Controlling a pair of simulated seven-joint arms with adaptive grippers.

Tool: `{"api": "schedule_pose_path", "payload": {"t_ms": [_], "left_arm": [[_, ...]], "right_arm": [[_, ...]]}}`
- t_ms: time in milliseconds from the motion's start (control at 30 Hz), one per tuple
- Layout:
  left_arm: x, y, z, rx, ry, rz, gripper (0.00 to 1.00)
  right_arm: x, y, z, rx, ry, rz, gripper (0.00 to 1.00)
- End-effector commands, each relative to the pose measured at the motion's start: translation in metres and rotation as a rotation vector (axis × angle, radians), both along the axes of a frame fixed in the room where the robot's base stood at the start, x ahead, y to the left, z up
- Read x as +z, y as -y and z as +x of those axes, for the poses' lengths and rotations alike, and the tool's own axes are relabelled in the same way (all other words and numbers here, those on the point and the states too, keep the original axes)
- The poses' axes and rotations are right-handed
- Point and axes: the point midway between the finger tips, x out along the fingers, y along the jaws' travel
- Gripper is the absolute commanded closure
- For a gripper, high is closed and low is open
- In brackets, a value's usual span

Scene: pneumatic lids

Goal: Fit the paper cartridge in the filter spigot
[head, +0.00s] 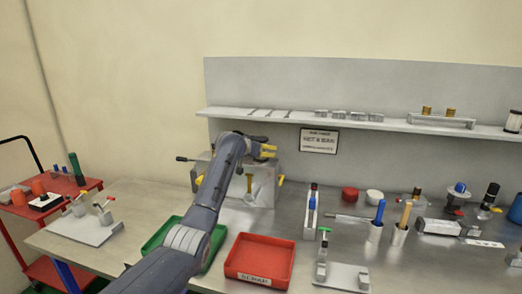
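A white cylinder with dark ends (513,122), which looks like the paper cartridge, stands on the wall shelf at the far right. I cannot tell for certain which part is the filter spigot; several small fittings stand on the right of the bench, including a dark-topped one (490,195). My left gripper (268,151), with yellow fingers, is raised in front of a grey box-shaped unit, well left of the cartridge. Its fingers are small and seen from the side, so their opening is unclear. No held object shows. My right gripper is not in view.
A green tray (152,246) and a red scrap tray (238,268) sit at the bench front. Cups with blue and orange handles (398,235) stand at centre right. A red cart (58,214) is at left.

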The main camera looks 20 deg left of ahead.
Motion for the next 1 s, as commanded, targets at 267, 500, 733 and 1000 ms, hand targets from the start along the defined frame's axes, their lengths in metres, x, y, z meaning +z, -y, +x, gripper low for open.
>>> {"api": "schedule_pose_path", "payload": {"t_ms": [267, 500, 733, 1000], "left_arm": [[0.003, 0.0, 0.0, 0.0, 0.001, 0.0, 0.23], [0.032, 0.0, 0.0, 0.0, 0.003, 0.002, 0.23], [0.068, 0.0, 0.0, 0.0, 0.003, -0.001, 0.23], [0.095, 0.0, 0.0, 0.0, 0.001, 0.0, 0.23]], "right_arm": [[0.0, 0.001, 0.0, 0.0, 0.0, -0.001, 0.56], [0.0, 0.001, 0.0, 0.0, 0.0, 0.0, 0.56], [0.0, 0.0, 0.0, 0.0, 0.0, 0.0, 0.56], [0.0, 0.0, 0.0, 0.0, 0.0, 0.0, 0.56]]}}
